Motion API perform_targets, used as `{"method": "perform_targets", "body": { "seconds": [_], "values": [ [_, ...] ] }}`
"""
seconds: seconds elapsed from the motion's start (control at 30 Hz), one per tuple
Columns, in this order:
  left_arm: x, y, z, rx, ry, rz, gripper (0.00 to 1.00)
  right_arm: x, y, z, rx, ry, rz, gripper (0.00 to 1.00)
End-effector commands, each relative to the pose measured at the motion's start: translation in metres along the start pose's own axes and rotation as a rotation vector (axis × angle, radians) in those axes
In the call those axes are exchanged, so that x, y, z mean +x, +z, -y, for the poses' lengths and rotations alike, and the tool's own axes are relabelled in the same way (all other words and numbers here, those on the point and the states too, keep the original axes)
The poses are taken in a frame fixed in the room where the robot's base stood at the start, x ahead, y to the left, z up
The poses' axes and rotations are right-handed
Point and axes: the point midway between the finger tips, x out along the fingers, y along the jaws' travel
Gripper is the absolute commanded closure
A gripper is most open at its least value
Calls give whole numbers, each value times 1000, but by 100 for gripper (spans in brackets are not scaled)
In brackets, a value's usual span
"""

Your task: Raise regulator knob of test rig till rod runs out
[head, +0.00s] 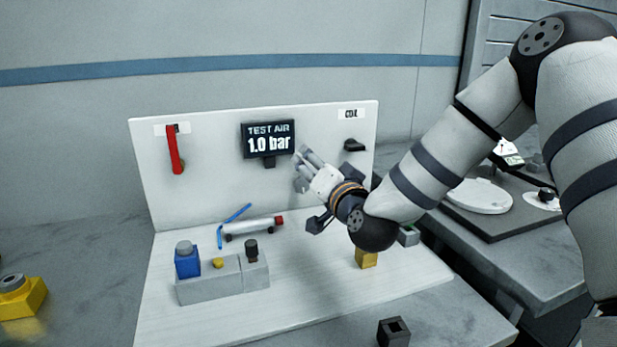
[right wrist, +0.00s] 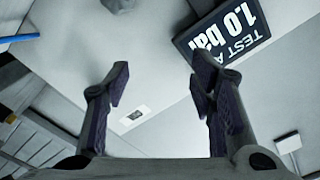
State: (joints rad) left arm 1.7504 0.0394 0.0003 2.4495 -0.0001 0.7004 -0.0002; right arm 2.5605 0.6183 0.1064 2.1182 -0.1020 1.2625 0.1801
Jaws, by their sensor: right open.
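The test rig has a white back panel (head: 215,150) with a display (head: 269,139) reading "TEST AIR 1.0 bar". On its base, a grey block (head: 222,285) carries a blue part with a grey round top (head: 187,260), a small yellow button (head: 217,263) and a black knob (head: 251,250). I cannot tell for sure which is the regulator knob. Behind the block lies a silver cylinder (head: 253,228) with a red end; no extended rod is clear. My right gripper (head: 306,168) is open and empty before the panel, right of and below the display. My left gripper is not in view.
A red lever (head: 174,150) hangs on the panel's left. A black bracket (head: 354,145) sits under a label at right. A yellow block (head: 366,258) stands on the base below my right wrist. A dark square socket (head: 393,331) is at front; a yellow part (head: 22,298) is at far left.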

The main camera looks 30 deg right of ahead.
Motion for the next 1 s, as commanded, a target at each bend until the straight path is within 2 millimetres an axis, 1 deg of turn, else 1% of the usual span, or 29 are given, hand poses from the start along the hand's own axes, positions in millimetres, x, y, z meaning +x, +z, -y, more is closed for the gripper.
{"method": "perform_targets", "body": {
  "seconds": [0.07,0.17,0.3,0.37,0.4,0.5,0.6,0.7,0.77,1.0],
  "values": [
    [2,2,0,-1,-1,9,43,1,8,-6,-3,5,5,50],
    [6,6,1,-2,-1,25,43,1,27,-22,-3,10,12,50],
    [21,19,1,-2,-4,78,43,1,64,-52,-6,16,19,50],
    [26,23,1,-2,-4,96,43,0,77,-63,-6,16,18,50],
    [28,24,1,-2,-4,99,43,15,71,-57,-6,8,8,50],
    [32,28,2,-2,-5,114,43,40,70,-57,-6,7,8,50],
    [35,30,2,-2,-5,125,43,59,68,-56,-5,6,6,50],
    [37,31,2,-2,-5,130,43,70,67,-55,-3,6,6,50],
    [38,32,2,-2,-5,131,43,74,66,-54,-2,5,4,50],
    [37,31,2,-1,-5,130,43,75,64,-52,-1,3,3,50]
  ]
}}
